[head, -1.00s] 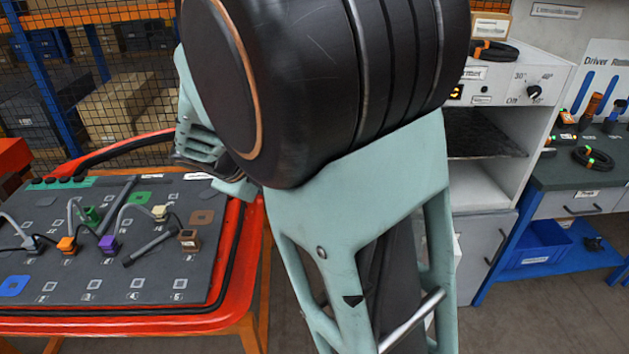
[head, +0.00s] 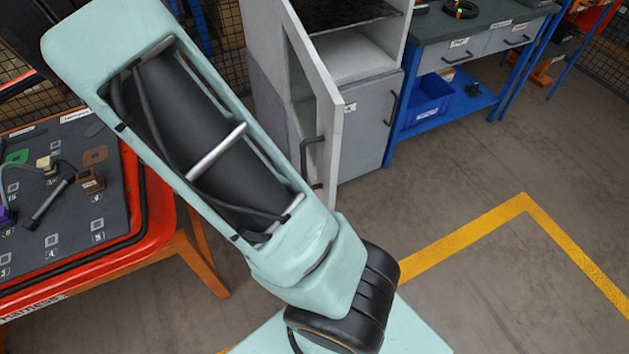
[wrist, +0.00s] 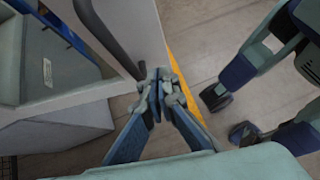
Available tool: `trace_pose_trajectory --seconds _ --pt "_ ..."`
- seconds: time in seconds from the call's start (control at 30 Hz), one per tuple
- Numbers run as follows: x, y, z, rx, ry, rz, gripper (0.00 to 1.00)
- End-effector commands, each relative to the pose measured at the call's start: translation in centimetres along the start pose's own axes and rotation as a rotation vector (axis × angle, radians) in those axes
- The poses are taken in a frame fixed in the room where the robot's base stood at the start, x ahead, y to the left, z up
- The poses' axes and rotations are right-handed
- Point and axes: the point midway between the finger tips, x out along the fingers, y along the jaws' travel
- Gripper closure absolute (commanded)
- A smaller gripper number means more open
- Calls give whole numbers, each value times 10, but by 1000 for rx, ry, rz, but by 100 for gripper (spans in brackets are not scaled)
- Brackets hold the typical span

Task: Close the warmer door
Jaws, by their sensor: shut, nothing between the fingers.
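The warmer door (head: 333,130) is a pale framed panel with a window and a dark bar handle (head: 312,140). It stands open, swung out from the white warmer cabinet (head: 362,58), whose inside shows to the right of the door. In the wrist view the door (wrist: 138,22) is at the top, with its handle (wrist: 108,38) running down towards my fingers. My gripper (wrist: 160,78) is shut and empty, its tips by the handle's lower end. I cannot tell whether they touch. My gripper does not show in the head view.
A grey lower cabinet (head: 368,130) sits under the warmer. A blue-framed workbench (head: 475,103) with a blue bin (head: 428,98) stands to the right. An orange-rimmed table (head: 160,215) with a dark board is at the left. The floor at right is clear, with a yellow line (head: 465,232).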

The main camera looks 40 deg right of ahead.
Motion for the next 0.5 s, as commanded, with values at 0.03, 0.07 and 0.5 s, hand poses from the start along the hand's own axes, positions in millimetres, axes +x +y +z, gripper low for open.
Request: trace_pose_trajectory --seconds 0.03,0.07,0.5 --pt "12 -1 0 0 -5 -4 100" --pt "18 -1 0 1 -3 -3 100" --pt "52 0 27 1 1 1 100"
